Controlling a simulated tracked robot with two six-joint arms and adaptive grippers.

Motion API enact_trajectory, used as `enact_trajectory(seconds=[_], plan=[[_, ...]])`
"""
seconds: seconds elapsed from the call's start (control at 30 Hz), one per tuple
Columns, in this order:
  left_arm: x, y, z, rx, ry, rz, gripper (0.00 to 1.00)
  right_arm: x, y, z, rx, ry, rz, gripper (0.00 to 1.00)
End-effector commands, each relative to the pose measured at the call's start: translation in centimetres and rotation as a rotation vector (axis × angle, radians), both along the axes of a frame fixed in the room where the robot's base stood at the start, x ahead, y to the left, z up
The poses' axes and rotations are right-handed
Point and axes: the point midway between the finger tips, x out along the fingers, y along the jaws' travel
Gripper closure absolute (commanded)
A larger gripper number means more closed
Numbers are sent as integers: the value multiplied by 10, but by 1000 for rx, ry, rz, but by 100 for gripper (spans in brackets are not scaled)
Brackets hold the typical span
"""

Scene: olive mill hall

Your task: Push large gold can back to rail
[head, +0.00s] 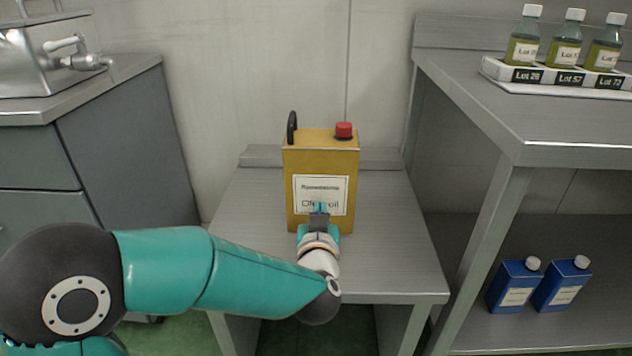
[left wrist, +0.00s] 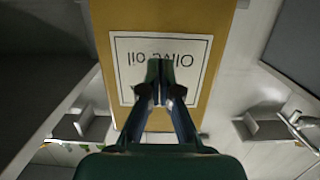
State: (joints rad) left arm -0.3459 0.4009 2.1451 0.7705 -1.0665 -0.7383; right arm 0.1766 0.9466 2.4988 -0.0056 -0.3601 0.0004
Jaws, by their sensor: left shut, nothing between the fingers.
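The large gold can (head: 321,165) stands upright on a low metal table, with a black handle, a red cap and a white olive oil label. The raised rail (head: 262,157) runs along the table's back edge, and the can hides its middle. I cannot tell whether the can touches it. My left gripper (head: 319,210) is shut and empty, in front of the can's label. In the left wrist view the shut fingertips (left wrist: 160,68) lie over the lower label of the can (left wrist: 215,22), touching it or very close. My right gripper is in neither view.
The low table (head: 391,240) has bare room on both sides of the can. A higher bench (head: 500,110) at right bears several lot-marked bottles, with two blue cans (head: 513,286) on its lower shelf. A grey cabinet (head: 125,135) stands at left.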

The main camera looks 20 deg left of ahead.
Motion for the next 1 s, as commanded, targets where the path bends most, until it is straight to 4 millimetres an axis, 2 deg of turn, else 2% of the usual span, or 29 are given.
enact_trajectory(seconds=[0.37, 1.0], plan=[[2, 0, 0, 0, 0, 0, 100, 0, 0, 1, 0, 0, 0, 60], [32, 9, 1, 0, 0, 1, 100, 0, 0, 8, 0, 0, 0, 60]])
